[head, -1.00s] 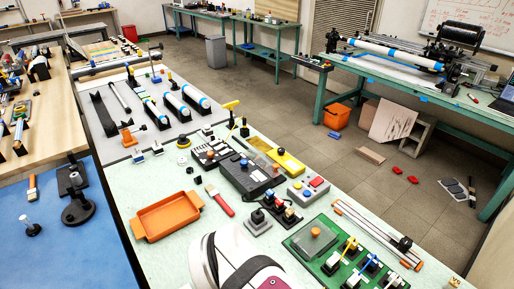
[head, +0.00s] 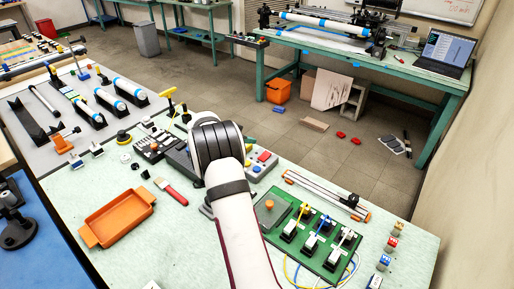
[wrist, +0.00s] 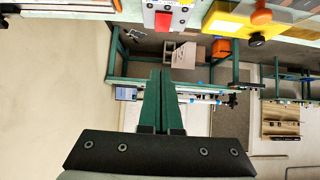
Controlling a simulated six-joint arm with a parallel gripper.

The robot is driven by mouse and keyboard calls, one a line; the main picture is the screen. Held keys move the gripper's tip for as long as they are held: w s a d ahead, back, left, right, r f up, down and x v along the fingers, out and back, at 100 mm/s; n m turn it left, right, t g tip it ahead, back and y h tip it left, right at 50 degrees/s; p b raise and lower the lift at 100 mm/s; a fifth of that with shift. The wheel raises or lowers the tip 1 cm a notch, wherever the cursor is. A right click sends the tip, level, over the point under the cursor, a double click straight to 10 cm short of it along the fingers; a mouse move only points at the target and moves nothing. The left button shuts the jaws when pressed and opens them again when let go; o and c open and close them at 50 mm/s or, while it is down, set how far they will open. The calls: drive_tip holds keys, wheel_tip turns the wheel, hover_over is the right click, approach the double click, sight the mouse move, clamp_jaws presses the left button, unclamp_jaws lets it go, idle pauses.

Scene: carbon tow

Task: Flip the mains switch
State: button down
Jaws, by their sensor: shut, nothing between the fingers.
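In the wrist view, a grey unit (wrist: 180,21) with a raised red block (wrist: 163,20) shows at the top edge; no label is readable, so I cannot tell for sure that it is the mains switch. In the head view, a grey control box (head: 259,175) with red, yellow and blue parts stands just right of my arm. My gripper (wrist: 165,73) has two green fingers, shut together and empty. Its tips point up the wrist picture, below the red block and apart from it in the picture. In the head view my arm hides the fingers and part of the black unit behind.
A yellow piece with an orange knob (wrist: 261,17) is right of the red block in the wrist view. In the head view, an orange tray (head: 116,217) and red brush (head: 172,191) lie left, and a green board (head: 312,241) with levers and wires stands right.

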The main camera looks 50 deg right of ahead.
hover_over(267, 153)
drive_tip(key=a, duration=0.2)
drive_tip(key=f, duration=0.6)
drive_tip(key=shift+s+a+f, duration=0.1)
drive_tip(key=shift+a+f, duration=0.1)
drive_tip(key=shift+d+f, duration=0.2)
drive_tip(key=shift+f, duration=1.65)
drive_tip(key=shift+d+f, duration=0.1)
drive_tip(key=shift+f, duration=0.25)
drive_tip(key=shift+r, duration=0.1)
drive_tip(key=shift+d+r, duration=0.1)
drive_tip(key=shift+d, duration=0.7)
